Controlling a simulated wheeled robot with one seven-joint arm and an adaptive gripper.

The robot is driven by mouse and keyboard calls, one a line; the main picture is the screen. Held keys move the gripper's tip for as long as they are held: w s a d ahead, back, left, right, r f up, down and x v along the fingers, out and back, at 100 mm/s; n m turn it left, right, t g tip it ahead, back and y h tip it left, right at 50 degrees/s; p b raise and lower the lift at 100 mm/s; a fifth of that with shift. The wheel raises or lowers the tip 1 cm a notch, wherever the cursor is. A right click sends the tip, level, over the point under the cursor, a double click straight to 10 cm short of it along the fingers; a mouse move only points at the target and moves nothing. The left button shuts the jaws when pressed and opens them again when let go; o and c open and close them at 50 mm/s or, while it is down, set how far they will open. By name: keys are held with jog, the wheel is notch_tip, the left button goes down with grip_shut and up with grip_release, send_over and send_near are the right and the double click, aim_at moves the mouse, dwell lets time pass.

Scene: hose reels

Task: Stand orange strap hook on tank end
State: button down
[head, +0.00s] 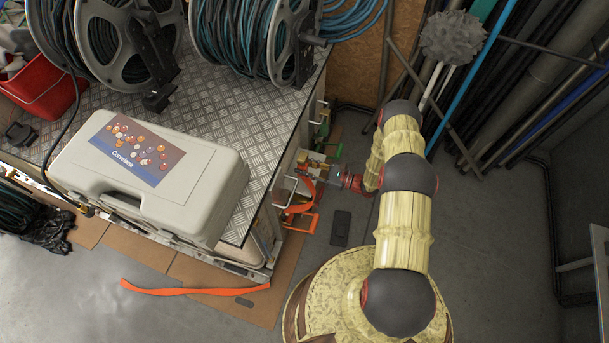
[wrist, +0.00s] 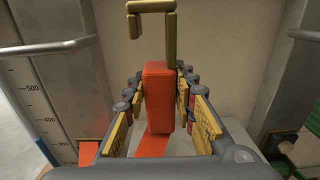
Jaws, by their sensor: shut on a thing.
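In the wrist view, the orange strap hook (wrist: 158,95) is an upright orange block with a yellow hook on top, open side toward the left. My gripper (wrist: 158,108) is shut on the orange block, with yellow-padded fingers on both sides. An orange strap runs down below the block. In the head view, my gripper (head: 332,177) is beside the right side of the metal-topped bench, near orange strapping (head: 300,208). A grey surface with a printed scale (wrist: 35,105) stands at the left of the wrist view; I cannot tell whether it is the tank end.
A grey case (head: 195,190) and hose reels (head: 270,40) stand on the bench (head: 232,110). An orange strap (head: 195,291) lies on the floor in front. Pipes and poles (head: 540,85) lean at the back right. Grey floor at the right (head: 500,250) is clear.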

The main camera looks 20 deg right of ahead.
notch_tip(320, 180, down, 6)
jog(key=shift+r+b, duration=0.1)
jog(key=shift+b, duration=0.95)
jog(key=c, duration=1.5)
grip_release()
jog(key=shift+o, duration=0.2)
